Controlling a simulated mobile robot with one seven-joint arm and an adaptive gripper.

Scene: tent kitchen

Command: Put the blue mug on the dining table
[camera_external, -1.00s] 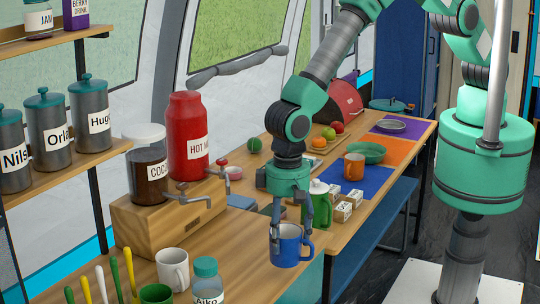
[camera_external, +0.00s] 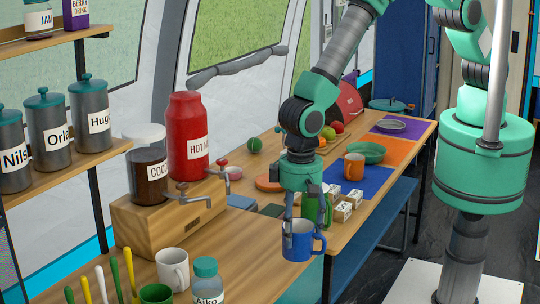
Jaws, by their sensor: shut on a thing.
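My gripper (camera_external: 303,224) points down and is shut on the mug's upper part. The mug hangs by the front edge of the wooden counter; I cannot tell the exact gap to the surface. The dining table (camera_external: 396,178) runs behind it toward the back right, with blue, orange and purple mats. An orange mug (camera_external: 354,167) stands on the blue mat.
A green pitcher (camera_external: 327,208) and white labelled boxes (camera_external: 342,211) stand close behind my gripper. A green bowl (camera_external: 370,153) sits on the orange mat. A white mug (camera_external: 173,268) and a lidded jar (camera_external: 207,283) stand on the counter at front left.

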